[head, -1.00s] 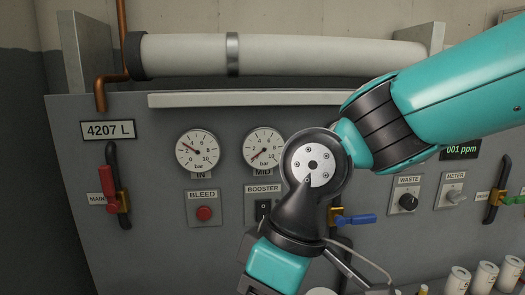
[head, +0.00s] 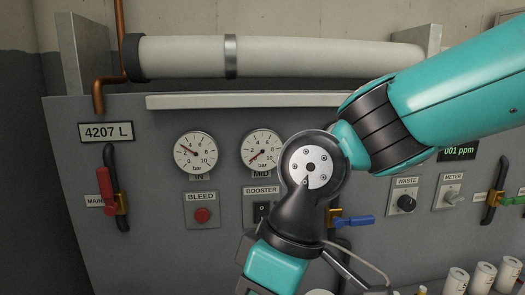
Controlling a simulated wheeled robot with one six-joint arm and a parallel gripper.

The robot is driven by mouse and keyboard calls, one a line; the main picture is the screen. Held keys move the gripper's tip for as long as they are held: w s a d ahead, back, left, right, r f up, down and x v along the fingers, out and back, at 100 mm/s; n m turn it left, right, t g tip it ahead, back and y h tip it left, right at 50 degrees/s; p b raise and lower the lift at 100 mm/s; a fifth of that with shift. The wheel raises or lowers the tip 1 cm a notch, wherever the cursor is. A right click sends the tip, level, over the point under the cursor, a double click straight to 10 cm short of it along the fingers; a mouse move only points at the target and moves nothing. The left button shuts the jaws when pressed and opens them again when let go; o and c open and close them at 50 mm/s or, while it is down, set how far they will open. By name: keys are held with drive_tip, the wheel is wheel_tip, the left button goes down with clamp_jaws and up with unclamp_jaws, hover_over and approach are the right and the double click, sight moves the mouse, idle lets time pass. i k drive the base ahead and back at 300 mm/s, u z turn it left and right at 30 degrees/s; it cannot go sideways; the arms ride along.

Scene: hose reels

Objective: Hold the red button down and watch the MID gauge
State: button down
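The red button (head: 202,216) sits on a small plate labelled BLEED, left of centre on the grey panel (head: 160,255). Nothing touches it. The MID gauge (head: 262,152) is up and to its right, partly beside my arm; its dial is in view and its needle points to the lower left, near the low end of the scale. My wrist hangs in front of the panel, right of the button. My gripper's fingertips are below the bottom edge of the head view, so I cannot see whether it is open or shut.
The IN gauge (head: 195,155) reads near 2. A BOOSTER switch (head: 262,211) is beside my wrist. A red-handled MAIN valve (head: 105,190) is at left, a blue-handled valve (head: 352,221) right of my wrist. White cylinders (head: 484,276) stand at lower right. Space before the button is clear.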

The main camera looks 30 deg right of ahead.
sight(202, 215)
drive_tip(key=u, duration=0.9)
drive_tip(key=k, duration=0.75)
drive_tip(key=z, duration=0.9)
drive_tip(key=i, duration=0.5)
drive_tip(key=z, duration=0.05)
